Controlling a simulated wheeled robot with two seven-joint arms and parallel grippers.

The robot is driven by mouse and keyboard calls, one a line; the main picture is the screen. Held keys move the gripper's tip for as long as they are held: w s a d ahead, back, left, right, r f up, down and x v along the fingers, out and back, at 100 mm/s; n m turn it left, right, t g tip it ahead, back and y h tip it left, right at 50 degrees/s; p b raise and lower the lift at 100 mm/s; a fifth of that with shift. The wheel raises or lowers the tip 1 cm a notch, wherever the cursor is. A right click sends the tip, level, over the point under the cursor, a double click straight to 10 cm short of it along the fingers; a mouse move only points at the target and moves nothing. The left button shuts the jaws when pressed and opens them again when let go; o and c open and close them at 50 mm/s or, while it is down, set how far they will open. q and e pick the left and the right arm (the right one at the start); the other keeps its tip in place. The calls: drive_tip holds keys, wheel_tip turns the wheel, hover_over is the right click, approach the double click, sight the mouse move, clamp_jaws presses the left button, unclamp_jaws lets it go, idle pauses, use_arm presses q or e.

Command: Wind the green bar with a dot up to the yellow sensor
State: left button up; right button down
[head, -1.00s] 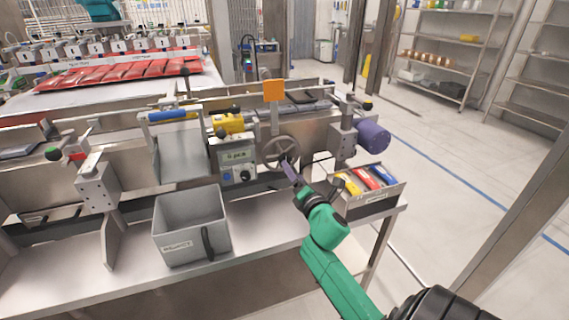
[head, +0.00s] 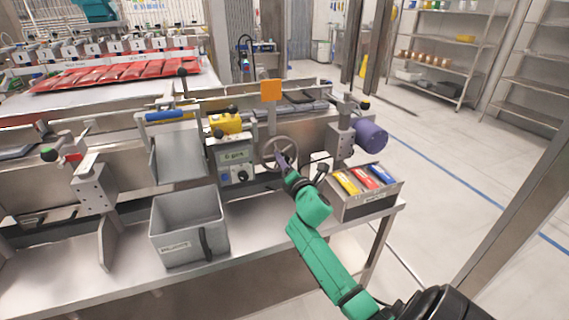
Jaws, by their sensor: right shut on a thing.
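The yellow sensor (head: 226,124) sits on top of the conveyor frame, left of an orange plate (head: 271,91). A grey spoked handwheel (head: 280,152) faces me below and right of it. My right gripper (head: 281,159) is shut at the lower middle of the handwheel, on its crank handle as far as I can see; the fingers hide the handle. I cannot make out a green bar with a dot; a green-tipped knob (head: 48,154) shows at the far left. My left gripper is out of view.
A grey display box (head: 236,163) with a dial stands left of the wheel. A purple motor (head: 370,136) is on its right. A grey bin (head: 189,227) and a box of coloured packets (head: 364,202) stand on the bench, either side of my right arm.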

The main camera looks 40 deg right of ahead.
drive_tip(key=shift+m+p, duration=5.35)
drive_tip(key=shift+m, duration=7.95)
drive_tip(key=shift+c, duration=1.3)
unclamp_jaws()
